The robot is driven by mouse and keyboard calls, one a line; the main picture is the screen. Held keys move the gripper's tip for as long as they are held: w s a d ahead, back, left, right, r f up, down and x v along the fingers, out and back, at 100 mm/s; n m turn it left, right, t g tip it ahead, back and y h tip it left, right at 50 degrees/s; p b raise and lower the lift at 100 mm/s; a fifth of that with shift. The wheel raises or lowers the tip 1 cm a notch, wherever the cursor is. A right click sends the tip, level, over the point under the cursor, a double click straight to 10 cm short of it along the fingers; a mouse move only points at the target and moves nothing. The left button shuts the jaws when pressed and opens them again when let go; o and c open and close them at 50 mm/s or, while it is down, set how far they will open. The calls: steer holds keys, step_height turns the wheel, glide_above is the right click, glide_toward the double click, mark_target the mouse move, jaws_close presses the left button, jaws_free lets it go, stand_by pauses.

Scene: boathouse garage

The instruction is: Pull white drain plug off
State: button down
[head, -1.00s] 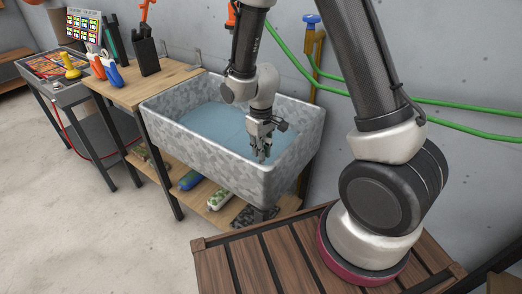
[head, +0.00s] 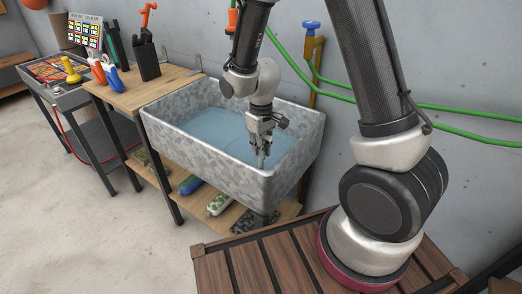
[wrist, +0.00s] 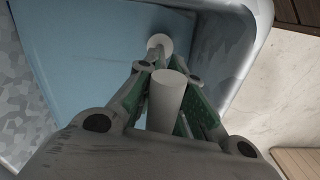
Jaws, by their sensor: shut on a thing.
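The grey mottled sink (head: 225,150) stands on a wooden-shelf frame and holds a flat blue surface that looks like water (head: 212,127). My gripper (head: 264,146) is inside the sink near its front right corner, pointing down. In the wrist view its green-padded fingers (wrist: 166,98) are shut on a white cylinder, the drain plug (wrist: 168,92). In the head view a pale part of the plug (head: 262,161) shows below the fingers. A round white piece (wrist: 160,42) lies beyond the fingertips; I cannot tell whether it joins the plug. The drain itself is hidden.
The sink's front wall and right wall stand close around my gripper. A wooden workbench (head: 135,90) with tools adjoins on the left. A green hose (head: 465,134) and a yellow pipe with blue valve (head: 311,60) are on the wall behind.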

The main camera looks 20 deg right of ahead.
steer(key=shift+r, duration=0.8)
steer(key=shift+r, duration=3.5)
